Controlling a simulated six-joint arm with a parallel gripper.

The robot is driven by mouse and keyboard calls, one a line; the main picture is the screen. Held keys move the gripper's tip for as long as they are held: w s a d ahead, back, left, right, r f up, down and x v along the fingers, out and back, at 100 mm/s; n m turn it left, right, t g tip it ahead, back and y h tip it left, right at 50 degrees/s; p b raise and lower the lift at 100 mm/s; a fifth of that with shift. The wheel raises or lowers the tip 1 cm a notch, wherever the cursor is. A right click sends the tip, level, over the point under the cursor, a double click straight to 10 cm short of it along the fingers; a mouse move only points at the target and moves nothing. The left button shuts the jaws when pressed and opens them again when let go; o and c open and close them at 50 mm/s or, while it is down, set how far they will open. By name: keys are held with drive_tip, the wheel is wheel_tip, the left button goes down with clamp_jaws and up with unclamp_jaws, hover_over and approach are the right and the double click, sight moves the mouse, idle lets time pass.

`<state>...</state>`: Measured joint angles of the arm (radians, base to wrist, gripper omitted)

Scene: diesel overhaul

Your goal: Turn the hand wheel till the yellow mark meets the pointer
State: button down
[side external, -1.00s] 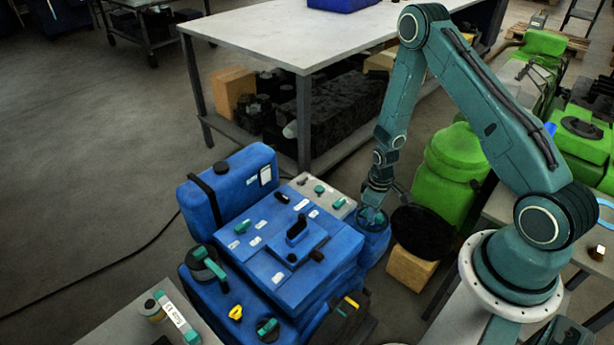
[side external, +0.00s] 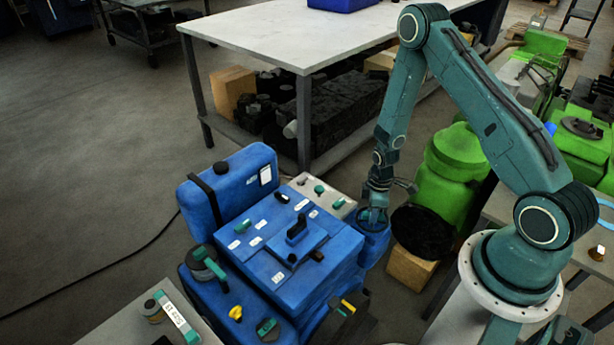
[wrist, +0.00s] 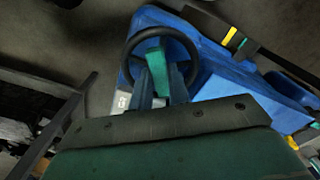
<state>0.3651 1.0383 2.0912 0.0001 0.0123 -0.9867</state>
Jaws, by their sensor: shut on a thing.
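The hand wheel (wrist: 130,54) is a black ring at the blue engine's end in the wrist view, with a teal bar (wrist: 157,68) across its middle. My gripper (wrist: 162,86) reaches into the ring and is shut on the hand wheel at this bar; the exact contact is partly hidden. In the side view my gripper (side external: 373,217) points down onto the wheel at the engine's right end. A yellow mark (wrist: 229,37) shows on a dark part beside the blue housing, with a small teal piece (wrist: 242,44) close by, apart from it. I cannot tell which piece is the pointer.
The blue engine (side external: 285,255) carries several knobs and levers. A green machine (side external: 450,165) and a cardboard box (side external: 411,270) stand close to the right of my gripper. A white-topped table (side external: 290,40) stands behind. Floor on the left is open.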

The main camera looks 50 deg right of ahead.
idle(0.4)
drive_tip(key=shift+n, duration=2.7)
drive_tip(key=c, duration=1.4)
unclamp_jaws()
drive_tip(key=shift+o, duration=0.2)
drive_tip(key=shift+r, duration=0.15)
drive_tip(key=shift+r, duration=2.6)
drive_tip(key=shift+r, duration=0.1)
